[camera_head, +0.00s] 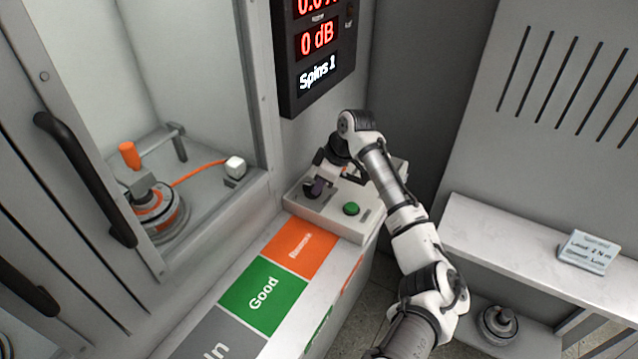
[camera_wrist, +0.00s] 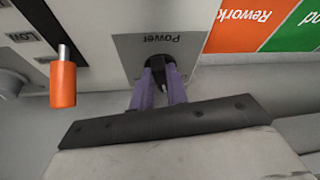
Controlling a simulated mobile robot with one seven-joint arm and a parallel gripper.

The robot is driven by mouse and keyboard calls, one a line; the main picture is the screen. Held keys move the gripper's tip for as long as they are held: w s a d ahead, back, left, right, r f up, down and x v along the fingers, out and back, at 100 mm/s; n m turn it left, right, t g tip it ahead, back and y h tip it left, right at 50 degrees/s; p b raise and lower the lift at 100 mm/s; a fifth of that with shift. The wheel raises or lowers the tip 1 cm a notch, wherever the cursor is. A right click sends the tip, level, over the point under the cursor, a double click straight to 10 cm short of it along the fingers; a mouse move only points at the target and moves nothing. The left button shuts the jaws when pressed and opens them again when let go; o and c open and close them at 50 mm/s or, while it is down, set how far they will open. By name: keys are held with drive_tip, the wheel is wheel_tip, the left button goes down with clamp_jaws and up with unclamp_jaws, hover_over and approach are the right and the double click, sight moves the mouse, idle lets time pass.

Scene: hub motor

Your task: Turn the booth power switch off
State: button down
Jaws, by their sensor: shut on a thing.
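The booth power switch is a black knob (camera_wrist: 157,62) on a pale panel, under the label "Power", which appears upside down in the wrist view. My gripper (camera_wrist: 162,80) has its two purple fingers closed on this knob. In the head view my gripper (camera_head: 318,184) reaches down to the left part of the white control box (camera_head: 335,218). It hides most of the knob there, so I cannot tell the knob's setting.
An orange handle (camera_wrist: 62,84) on a metal stem stands left of my gripper in the wrist view. A green button (camera_head: 351,209) is on the control box. The display (camera_head: 317,40) above reads "0 dB" and "Spins 1". Rework (camera_head: 300,248) and Good (camera_head: 263,297) pads lie in front.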

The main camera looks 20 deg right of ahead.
drive_tip(key=n, duration=0.2)
drive_tip(key=n+g, duration=0.1)
drive_tip(key=n, duration=0.1)
drive_tip(key=w+n+g+b, duration=0.1)
drive_tip(key=n, duration=0.1)
drive_tip(key=shift+d+y, duration=0.2)
drive_tip(key=shift+y, duration=0.2)
drive_tip(key=shift+n, duration=0.3)
drive_tip(key=c, duration=1.4)
unclamp_jaws()
drive_tip(key=v, duration=1.4)
drive_tip(key=shift+w, duration=0.25)
drive_tip(key=shift+d+f, duration=0.1)
